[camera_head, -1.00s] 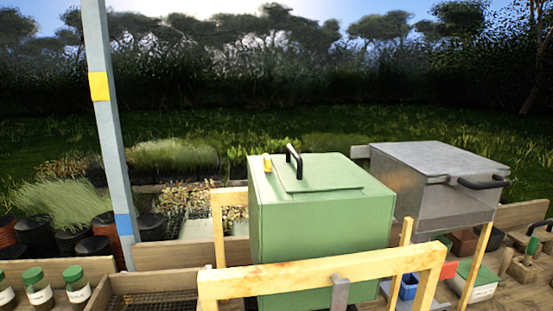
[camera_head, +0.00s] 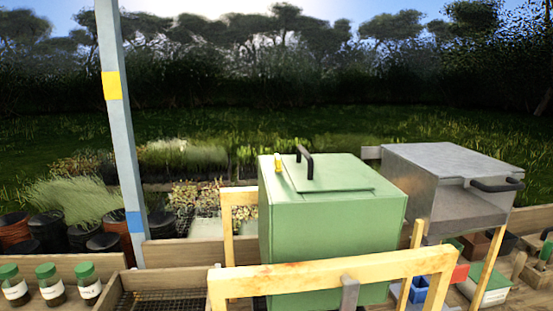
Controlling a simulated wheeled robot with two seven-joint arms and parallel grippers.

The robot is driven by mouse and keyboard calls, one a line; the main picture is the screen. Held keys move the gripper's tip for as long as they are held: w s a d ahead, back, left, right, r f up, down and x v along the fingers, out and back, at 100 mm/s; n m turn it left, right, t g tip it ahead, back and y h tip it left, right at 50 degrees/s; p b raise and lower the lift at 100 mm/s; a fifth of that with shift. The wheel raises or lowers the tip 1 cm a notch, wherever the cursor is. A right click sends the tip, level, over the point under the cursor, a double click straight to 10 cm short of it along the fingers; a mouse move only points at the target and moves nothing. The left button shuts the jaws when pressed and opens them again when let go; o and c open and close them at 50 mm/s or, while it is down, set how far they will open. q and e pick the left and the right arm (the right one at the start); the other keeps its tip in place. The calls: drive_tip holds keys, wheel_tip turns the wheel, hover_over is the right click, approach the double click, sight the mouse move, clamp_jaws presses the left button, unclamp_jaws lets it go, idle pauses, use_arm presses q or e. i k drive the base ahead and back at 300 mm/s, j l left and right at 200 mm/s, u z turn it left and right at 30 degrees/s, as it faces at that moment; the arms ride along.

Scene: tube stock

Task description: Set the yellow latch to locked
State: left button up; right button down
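The yellow latch (camera_head: 278,163) is a small upright piece on the top of the green box (camera_head: 330,228), near its left edge. It stands beside a lid panel (camera_head: 328,176) with a black handle (camera_head: 305,161). The latch is too small to tell whether it is locked. Neither of my grippers shows in the head view.
A wooden frame (camera_head: 335,272) crosses in front of the green box. A grey metal box (camera_head: 452,165) with a black handle stands to its right. Green-lidded jars (camera_head: 47,281) and a mesh tray (camera_head: 158,299) are at the left. A grey-blue post (camera_head: 119,130) rises at left.

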sight(276, 162)
drive_tip(key=k+l+u, duration=0.15)
drive_tip(key=u, duration=0.25)
drive_tip(key=k+l+u, duration=0.25)
drive_tip(key=u, duration=0.15)
